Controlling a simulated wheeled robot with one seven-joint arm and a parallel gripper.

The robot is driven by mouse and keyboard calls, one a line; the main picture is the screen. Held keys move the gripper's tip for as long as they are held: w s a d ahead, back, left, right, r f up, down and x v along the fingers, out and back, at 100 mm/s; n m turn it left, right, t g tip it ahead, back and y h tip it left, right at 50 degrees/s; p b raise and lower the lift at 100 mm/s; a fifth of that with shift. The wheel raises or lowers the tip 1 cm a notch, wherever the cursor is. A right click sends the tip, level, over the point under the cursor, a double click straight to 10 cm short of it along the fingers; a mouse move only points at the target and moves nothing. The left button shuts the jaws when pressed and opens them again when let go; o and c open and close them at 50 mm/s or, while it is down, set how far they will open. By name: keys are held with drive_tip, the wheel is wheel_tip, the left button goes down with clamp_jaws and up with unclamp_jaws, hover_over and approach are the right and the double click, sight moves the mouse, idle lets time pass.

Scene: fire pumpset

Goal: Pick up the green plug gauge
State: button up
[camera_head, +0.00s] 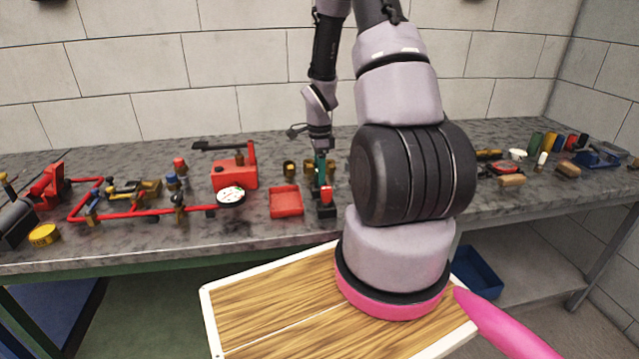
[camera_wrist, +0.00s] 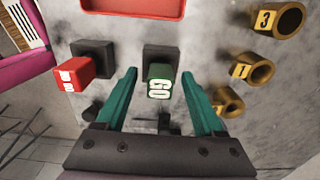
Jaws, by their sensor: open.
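The green plug gauge (camera_wrist: 160,84), a small green block marked GO, stands in a black holder (camera_wrist: 161,56) in the wrist view. My gripper (camera_wrist: 158,74) is open, with one green finger on each side of the gauge and gaps between. I cannot tell how deep the fingertips reach along it. In the head view my gripper (camera_head: 321,168) points down over the bench; its green fingers and the gauge cannot be told apart there. A red gauge (camera_wrist: 72,73) in its own black holder stands left of it in the wrist view, and also shows in the head view (camera_head: 326,193).
Numbered brass rings (camera_wrist: 256,70) stand close to the right finger in the wrist view. A red tray (camera_head: 286,201) lies left of the gripper on the grey bench (camera_head: 260,232). A red fixture (camera_head: 234,175) and a white dial (camera_head: 231,195) are further left.

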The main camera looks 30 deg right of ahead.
drive_tip(key=shift+f, duration=0.1)
drive_tip(key=shift+c, duration=0.3)
clamp_jaws()
